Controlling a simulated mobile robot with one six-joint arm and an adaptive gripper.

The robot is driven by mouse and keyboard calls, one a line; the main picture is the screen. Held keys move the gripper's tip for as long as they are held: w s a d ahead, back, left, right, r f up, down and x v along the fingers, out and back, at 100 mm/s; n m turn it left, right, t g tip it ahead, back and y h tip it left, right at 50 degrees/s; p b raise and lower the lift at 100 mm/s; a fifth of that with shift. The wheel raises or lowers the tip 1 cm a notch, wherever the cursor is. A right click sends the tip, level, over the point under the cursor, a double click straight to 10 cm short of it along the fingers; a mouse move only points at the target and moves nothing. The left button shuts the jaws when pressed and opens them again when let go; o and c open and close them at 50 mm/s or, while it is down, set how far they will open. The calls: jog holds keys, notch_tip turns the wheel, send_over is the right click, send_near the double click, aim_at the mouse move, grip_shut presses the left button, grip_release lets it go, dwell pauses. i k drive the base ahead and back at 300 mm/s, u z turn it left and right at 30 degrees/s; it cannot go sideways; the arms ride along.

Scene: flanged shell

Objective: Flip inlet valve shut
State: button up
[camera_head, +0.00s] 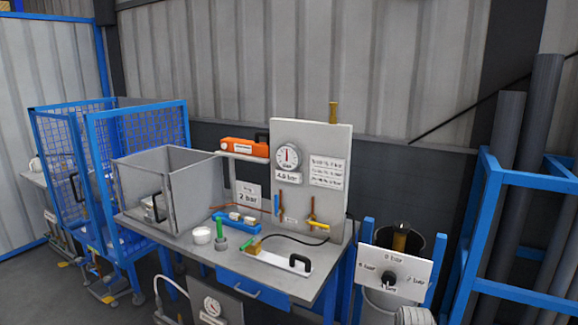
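A grey upright panel (335,150) stands at the back right of the workbench. Low on it are two small valves on copper-coloured pipework. The left valve has a blue handle (277,205) that stands upright. The right valve has a yellow handle (319,226) that lies nearly level, tilting slightly down to the right. A small label between them is too small to read, so I cannot tell which is the inlet valve. A round gauge (288,158) sits above them, with a "4.5 bar" label under it. My gripper is not in view.
The bench (190,247) holds an open grey box (185,190), a white cup (202,235), a blue fixture (236,222) and a white plate with a black handle (299,265). An orange device (245,147) sits on a shelf. A dial board (393,275) stands right of the bench.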

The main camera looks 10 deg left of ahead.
aim_at(277, 211)
jog(key=k, duration=0.5)
jog(key=u, duration=1.1)
jog(key=i, duration=1.2)
jog(key=z, duration=0.05)
